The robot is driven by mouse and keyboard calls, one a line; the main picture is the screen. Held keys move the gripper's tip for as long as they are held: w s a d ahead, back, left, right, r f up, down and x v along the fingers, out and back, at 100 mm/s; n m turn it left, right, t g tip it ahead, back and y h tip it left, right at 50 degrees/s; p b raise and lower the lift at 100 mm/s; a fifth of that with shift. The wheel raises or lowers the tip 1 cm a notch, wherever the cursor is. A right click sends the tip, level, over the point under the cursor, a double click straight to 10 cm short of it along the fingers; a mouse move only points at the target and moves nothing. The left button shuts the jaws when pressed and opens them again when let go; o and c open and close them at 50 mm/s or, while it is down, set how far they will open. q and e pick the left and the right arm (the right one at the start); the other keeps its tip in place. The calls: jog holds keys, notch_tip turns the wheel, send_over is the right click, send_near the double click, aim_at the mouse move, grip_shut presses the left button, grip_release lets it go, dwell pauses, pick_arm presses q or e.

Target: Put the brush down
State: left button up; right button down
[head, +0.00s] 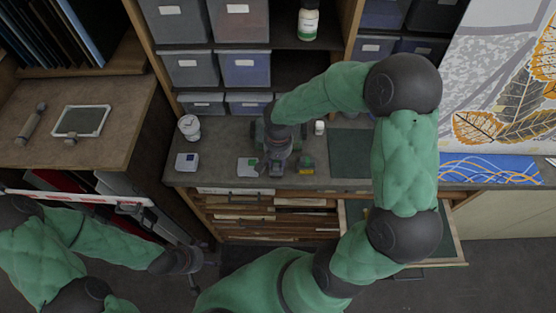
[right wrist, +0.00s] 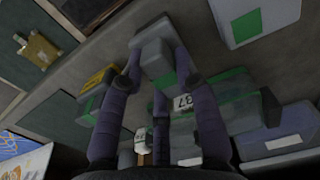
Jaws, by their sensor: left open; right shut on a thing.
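My right gripper (head: 277,168) is over the grey worktop, between small boxes. My left gripper (head: 192,262) is at the lower left, low in front of the drawers, open and away from the worktop objects.
A grey-green box (head: 247,167) and a yellow-green box (head: 307,165) flank the right gripper. A white jar (head: 188,126) and a small box (head: 187,162) stand further left. A dark mat (head: 350,152) lies to the right. A drawer (head: 445,245) is open below.

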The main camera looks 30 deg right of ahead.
jog(key=shift+f, duration=0.1)
jog(key=c, duration=0.9)
grip_release()
notch_tip(320, 180, up, 12)
jog(key=shift+r+p, duration=0.2)
jog(key=shift+p, duration=0.2)
